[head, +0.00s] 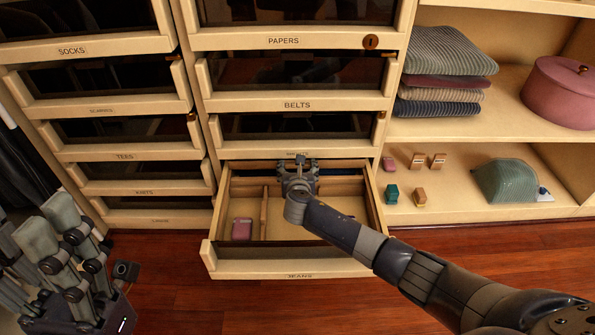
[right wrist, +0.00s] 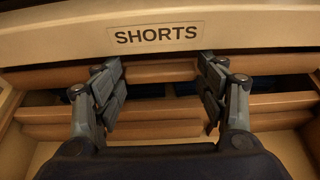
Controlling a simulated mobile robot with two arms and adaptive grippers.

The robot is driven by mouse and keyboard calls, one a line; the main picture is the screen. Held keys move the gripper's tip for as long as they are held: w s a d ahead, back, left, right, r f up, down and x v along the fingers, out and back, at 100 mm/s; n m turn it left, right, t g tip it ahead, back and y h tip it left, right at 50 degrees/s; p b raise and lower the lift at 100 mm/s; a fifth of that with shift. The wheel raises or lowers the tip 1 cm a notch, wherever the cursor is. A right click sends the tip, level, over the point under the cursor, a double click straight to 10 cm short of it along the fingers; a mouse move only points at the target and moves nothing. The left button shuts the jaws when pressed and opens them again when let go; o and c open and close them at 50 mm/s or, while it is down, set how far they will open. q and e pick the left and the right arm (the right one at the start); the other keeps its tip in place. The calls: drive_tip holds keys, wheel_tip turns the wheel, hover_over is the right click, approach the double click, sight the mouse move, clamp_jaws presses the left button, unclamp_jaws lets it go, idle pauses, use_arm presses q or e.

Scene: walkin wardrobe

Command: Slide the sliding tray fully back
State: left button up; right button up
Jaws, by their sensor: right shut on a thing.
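The open drawer labelled JEANS (head: 287,266) is at the bottom of the middle column in the head view. The wooden sliding tray (head: 342,186) lies across its rear part, with something dark blue inside. In the right wrist view, the tray's front wall (right wrist: 265,104) runs across below the SHORTS drawer front. My right gripper (head: 299,170) reaches into the drawer from above and is shut on the tray; its fingers also show in the right wrist view (right wrist: 163,98), straddling part of it. My left gripper (head: 50,228) is open and empty at the lower left, away from the drawer.
The drawer's front part holds a pink box (head: 241,229) beside a wooden divider (head: 264,212). The closed SHORTS drawer (head: 297,152) sits just above my right gripper. Shelves at right hold folded clothes (head: 445,52), small boxes and a pink round box (head: 560,93).

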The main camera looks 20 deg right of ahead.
drive_tip(key=o, duration=1.5)
drive_tip(key=v, duration=1.2)
